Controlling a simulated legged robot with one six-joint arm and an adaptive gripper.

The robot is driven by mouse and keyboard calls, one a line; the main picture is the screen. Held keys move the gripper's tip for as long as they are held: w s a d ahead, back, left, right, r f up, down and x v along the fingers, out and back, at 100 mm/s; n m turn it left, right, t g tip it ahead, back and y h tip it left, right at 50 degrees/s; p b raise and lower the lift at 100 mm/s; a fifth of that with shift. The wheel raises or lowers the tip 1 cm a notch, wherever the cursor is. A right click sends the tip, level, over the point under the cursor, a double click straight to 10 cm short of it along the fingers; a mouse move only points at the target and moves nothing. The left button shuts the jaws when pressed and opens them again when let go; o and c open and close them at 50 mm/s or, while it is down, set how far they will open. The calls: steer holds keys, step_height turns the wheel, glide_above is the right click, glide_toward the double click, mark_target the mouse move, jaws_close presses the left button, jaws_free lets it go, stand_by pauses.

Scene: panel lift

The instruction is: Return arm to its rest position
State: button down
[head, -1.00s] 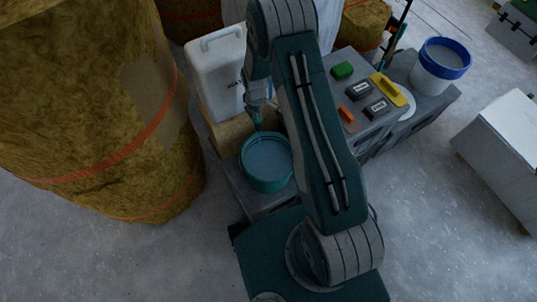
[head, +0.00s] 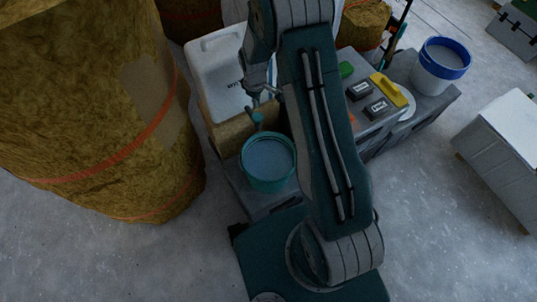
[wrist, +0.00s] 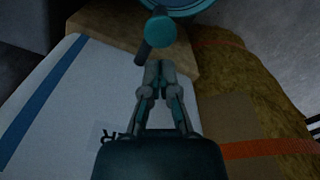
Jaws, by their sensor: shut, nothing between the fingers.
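My gripper (head: 262,94) is shut and empty in the head view, raised between the white container and the teal bucket. In the wrist view its fingertips (wrist: 158,70) are together, pointing toward a small round teal knob (wrist: 160,31) with a dark stem. The knob also shows in the head view (head: 258,118), at the bucket's far rim. I cannot tell how far the fingertips are from it. My arm is folded over the middle of the head view and hides part of the grey bench behind it.
A teal bucket (head: 268,158) stands below my gripper. A large brown bale (head: 95,100) is at left. A grey bench (head: 372,135) and blue-rimmed bucket (head: 440,68) are at right. Floor (head: 440,235) is clear at lower right.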

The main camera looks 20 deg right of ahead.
steer(key=shift+r, duration=0.1)
stand_by(0.4)
steer(key=s+r+m+t, duration=0.15)
steer(key=s+r, duration=0.25)
steer(key=r, duration=0.8)
steer(key=s+r+m+t, duration=0.15)
steer(key=s+r, duration=0.35)
steer(key=r, duration=0.7)
steer(key=s+r+m+t, duration=0.1)
steer(key=s+r+m, duration=0.1)
steer(key=s+r, duration=0.3)
steer(key=s+r+m+t, duration=0.1)
steer(key=s+r+m, duration=0.2)
steer(key=s, duration=1)
steer(key=shift+r+t, duration=0.3)
steer(key=shift+r, duration=0.55)
steer(key=shift+s, duration=0.1)
